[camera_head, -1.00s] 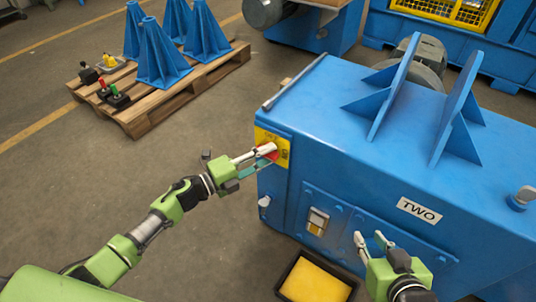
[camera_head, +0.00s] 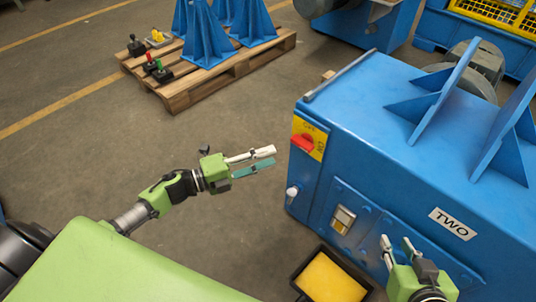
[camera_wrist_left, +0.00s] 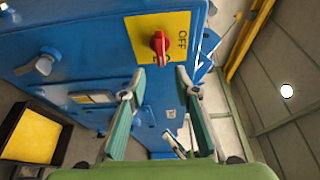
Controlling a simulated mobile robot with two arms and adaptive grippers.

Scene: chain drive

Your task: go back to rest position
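My left gripper (camera_head: 254,162) is open and empty, in free air to the left of the blue machine (camera_head: 400,140). It is apart from the red switch (camera_head: 303,143) on its yellow plate. In the left wrist view the fingers (camera_wrist_left: 158,100) stand apart, with the red switch (camera_wrist_left: 160,43) beyond them and the word OFF beside it. My right gripper (camera_head: 396,245) is low in front of the machine's face, below the TWO label. Its fingers are apart and nothing shows between them.
A black bin with a yellow inside (camera_head: 330,278) stands on the floor by the machine. A wooden pallet (camera_head: 215,75) with blue stands and small joystick-like controls is at the back left. The floor between the pallet and my left arm is clear.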

